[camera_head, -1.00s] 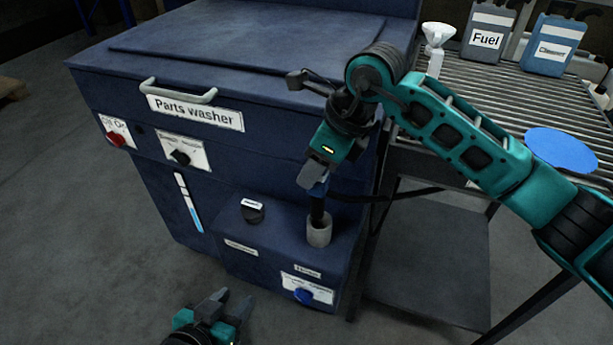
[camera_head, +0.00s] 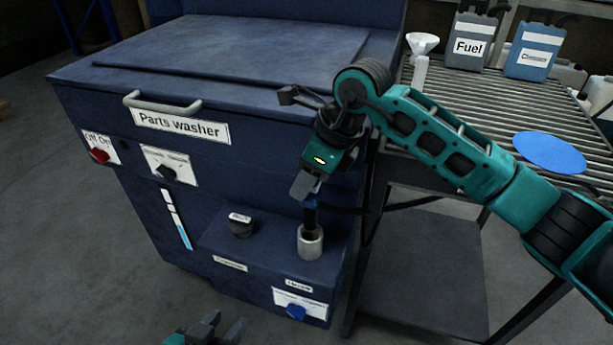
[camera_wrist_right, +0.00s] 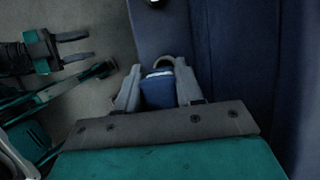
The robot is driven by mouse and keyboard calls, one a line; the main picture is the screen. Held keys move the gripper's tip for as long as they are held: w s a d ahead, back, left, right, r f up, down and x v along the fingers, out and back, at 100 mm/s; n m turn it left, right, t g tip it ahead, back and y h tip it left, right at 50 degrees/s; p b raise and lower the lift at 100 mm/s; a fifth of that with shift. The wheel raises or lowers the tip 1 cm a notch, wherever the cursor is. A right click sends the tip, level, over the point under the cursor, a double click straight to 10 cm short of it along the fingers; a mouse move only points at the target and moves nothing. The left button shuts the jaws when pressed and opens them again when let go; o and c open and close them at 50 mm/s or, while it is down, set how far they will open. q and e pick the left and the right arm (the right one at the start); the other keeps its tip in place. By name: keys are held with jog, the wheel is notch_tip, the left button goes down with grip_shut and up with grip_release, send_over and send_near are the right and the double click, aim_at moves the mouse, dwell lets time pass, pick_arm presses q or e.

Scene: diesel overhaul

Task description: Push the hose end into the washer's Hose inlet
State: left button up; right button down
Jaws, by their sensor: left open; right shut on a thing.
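The parts washer (camera_head: 90,110) is a dark blue cabinet. Its Hose inlet (camera_head: 310,245) is a grey upright socket on the lower front ledge. My right gripper (camera_head: 305,190) points down above the socket, shut on the blue hose end (camera_head: 310,215). The hose end's dark lower part is at the socket mouth; I cannot tell how deep it sits. In the right wrist view the hose end (camera_wrist_right: 158,92) is between the grey fingers, with part of a round rim behind it. My left gripper (camera_head: 225,332) is open and empty at the bottom edge, apart from the washer.
A black cap (camera_head: 240,228) and a blue knob (camera_head: 296,312) are near the inlet. A red switch (camera_head: 99,156) is at the left. To the right, a roller table holds a blue disc (camera_head: 548,152), a white funnel (camera_head: 422,45) and a fuel can (camera_head: 470,45).

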aim_at(307, 210)
jog(key=shift+f, duration=0.1)
dwell(0.3)
jog(key=shift+f+b, duration=2.3)
jog(key=shift+f, duration=0.5)
jog(key=shift+f+b, duration=0.65)
jog(key=shift+f, duration=0.3)
jog(key=c, duration=1)
grip_release()
jog(key=o, duration=0.4)
jog(key=shift+c, duration=0.2)
jog(key=shift+f, duration=0.1)
